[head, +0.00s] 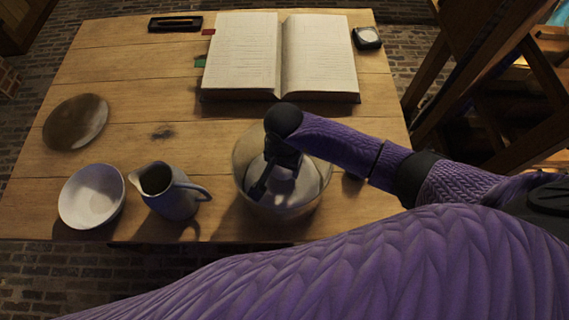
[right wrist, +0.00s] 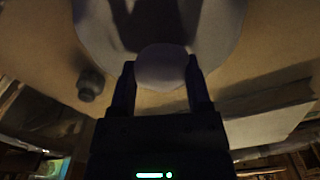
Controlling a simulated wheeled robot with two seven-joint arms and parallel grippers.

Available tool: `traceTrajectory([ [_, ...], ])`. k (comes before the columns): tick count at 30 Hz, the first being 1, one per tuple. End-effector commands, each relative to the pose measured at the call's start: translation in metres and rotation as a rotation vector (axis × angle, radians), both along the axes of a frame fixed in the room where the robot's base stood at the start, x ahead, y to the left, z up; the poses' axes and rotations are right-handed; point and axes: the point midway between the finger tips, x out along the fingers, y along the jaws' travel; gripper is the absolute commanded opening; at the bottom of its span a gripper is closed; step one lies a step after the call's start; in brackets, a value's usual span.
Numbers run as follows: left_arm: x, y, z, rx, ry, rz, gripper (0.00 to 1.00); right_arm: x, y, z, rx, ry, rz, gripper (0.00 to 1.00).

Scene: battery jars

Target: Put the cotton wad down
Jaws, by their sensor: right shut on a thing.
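My right gripper (head: 272,178) points down over the mouth of a wide glass jar (head: 244,192) on the table, with its fingers appearing within the rim. In the right wrist view, its two dark fingers (right wrist: 160,66) are shut on a pale, rounded cotton wad (right wrist: 161,72). The jar's grey, curved shape (right wrist: 215,30) fills the top of that view. I cannot tell whether the wad touches the jar's bottom. In the head view the wad is mostly hidden by the gripper. My left gripper is not in view.
Left of the jar stand a grey jug (head: 176,199) and a white bowl (head: 91,197), with a brown plate (head: 75,122) behind. An open book (head: 240,60) lies behind the jar. A small dark object (right wrist: 90,85) shows in the right wrist view. The table's middle left is clear.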

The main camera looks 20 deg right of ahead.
Motion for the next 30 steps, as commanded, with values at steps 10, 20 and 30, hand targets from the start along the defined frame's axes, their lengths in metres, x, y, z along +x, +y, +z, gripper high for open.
traceTrajectory([
  [10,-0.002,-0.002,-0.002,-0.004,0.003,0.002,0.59,0.001,0.000,-0.001,0.000,-0.002,0.000,0.75],
  [20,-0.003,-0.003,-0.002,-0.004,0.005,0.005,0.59,0.000,0.000,-0.001,0.000,-0.001,0.000,0.98],
  [30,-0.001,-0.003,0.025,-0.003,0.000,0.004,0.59,0.002,0.000,0.070,-0.001,-0.007,0.003,0.98],
])
